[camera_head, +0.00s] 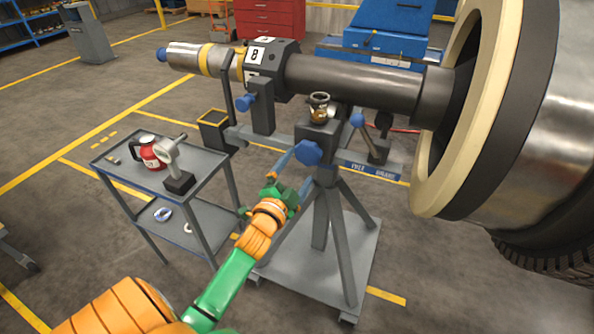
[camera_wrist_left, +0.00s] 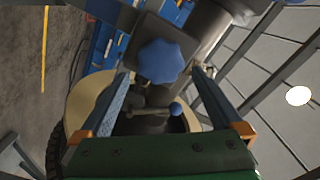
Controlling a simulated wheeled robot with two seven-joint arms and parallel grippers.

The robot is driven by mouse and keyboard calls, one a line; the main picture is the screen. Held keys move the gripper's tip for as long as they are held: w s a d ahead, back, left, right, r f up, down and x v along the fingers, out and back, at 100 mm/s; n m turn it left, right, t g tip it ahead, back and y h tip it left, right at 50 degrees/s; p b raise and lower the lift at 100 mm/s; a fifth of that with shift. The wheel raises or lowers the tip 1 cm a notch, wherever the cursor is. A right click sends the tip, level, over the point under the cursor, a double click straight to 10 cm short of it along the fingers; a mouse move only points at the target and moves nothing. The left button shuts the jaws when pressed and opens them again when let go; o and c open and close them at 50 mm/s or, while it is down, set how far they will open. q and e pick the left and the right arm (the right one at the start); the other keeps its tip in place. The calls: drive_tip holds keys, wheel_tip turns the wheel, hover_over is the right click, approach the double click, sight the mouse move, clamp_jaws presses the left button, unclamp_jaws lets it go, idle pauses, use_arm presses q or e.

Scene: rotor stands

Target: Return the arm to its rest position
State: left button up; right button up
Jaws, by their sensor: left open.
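My left arm (camera_head: 230,280), orange and green, reaches in from the bottom left of the head view. Its left gripper (camera_head: 294,170) is open and empty, just below and left of a blue star-shaped knob (camera_head: 307,153) on the rotor stand. In the left wrist view the two fingers stand wide apart, and the blue knob (camera_wrist_left: 160,61) shows between and beyond their tips. I cannot tell how large the gap to the knob is. The grey rotor stand (camera_head: 323,205) carries a long dark shaft (camera_head: 355,84). My right gripper is not in view.
A grey cart (camera_head: 205,160) at the left holds a red-and-white mug (camera_head: 148,153) and a grey tool on a dark base (camera_head: 174,165). A small brass-coloured part (camera_head: 319,107) sits on the stand's top. A huge wheel-like rotor (camera_head: 490,110) fills the right side.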

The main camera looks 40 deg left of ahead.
use_arm(q)
drive_tip(key=shift+s, duration=0.25)
drive_tip(key=s+d+f+n+g+h, duration=0.1)
drive_tip(key=s+d+f+g, duration=0.15)
drive_tip(key=f, duration=0.65)
drive_tip(key=s+d+f+n+g+h+p, duration=0.1)
drive_tip(key=s+d+f+g, duration=0.2)
drive_tip(key=f, duration=0.5)
drive_tip(key=s+d+f+n+g, duration=0.1)
drive_tip(key=s+f+g, duration=0.25)
drive_tip(key=f, duration=0.55)
drive_tip(key=s+d+f+n+g, duration=0.1)
drive_tip(key=s+f, duration=0.3)
drive_tip(key=s, duration=0.5)
drive_tip(key=s+d+f+n+g+h+p, duration=0.1)
drive_tip(key=s+d+f+g, duration=0.2)
drive_tip(key=s, duration=0.7)
drive_tip(key=s+d+f+n+g+h, duration=0.1)
drive_tip(key=s+d+f+g, duration=0.1)
drive_tip(key=s+f, duration=0.5)
drive_tip(key=s+g, duration=0.1)
drive_tip(key=s, duration=0.2)
drive_tip(key=shift+g, duration=0.3)
